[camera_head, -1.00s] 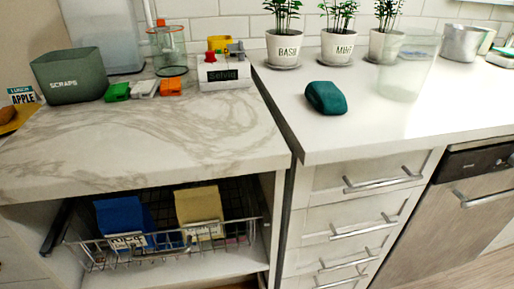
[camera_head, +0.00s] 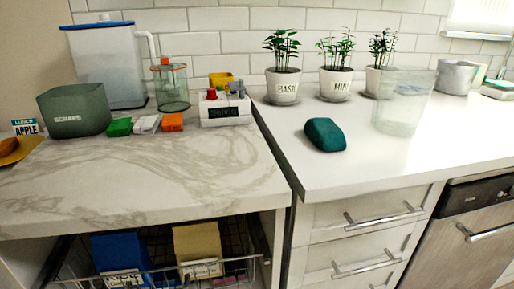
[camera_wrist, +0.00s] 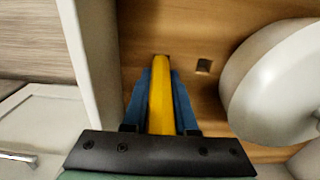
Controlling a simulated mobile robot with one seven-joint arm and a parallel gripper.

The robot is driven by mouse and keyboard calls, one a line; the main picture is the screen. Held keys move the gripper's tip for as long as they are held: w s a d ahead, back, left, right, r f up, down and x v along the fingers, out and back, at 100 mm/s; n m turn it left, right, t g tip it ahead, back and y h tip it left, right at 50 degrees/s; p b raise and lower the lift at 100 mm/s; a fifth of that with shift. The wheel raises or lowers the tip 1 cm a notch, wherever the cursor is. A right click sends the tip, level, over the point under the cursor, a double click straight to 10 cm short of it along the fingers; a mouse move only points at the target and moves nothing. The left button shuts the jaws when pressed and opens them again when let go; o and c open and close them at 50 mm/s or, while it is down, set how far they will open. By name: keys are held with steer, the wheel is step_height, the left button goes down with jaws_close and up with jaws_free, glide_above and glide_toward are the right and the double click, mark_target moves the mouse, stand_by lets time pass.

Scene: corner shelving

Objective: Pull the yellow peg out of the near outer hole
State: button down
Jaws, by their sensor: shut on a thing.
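In the wrist view the yellow peg (camera_wrist: 159,108) lies lengthwise between the two blue fingers of my gripper (camera_wrist: 161,76), which is shut on it. The peg's far end meets a brown wooden surface (camera_wrist: 230,27). I cannot tell whether that end is still inside a hole. An empty dark square hole (camera_wrist: 204,66) shows in the wood just right of the peg's end. My gripper and the peg do not show in the head view.
In the wrist view a large white rounded object (camera_wrist: 275,85) stands close right of my gripper, and a pale upright panel (camera_wrist: 88,60) stands close left. The head view shows a marble counter (camera_head: 130,190), a teal lump (camera_head: 325,135) and a wire basket (camera_head: 165,275) below.

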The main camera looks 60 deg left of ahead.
steer(key=shift+s+d+f, duration=0.45)
steer(key=shift+d, duration=0.1)
steer(key=shift+r+p, duration=0.45)
steer(key=shift+p, duration=0.25)
steer(key=shift+a+r+p, duration=0.25)
steer(key=shift+r+p, duration=0.95)
steer(key=shift+r, duration=0.1)
steer(key=shift+w+r+p, duration=0.15)
steer(key=shift+r+p, duration=1.25)
steer(key=shift+p, duration=0.1)
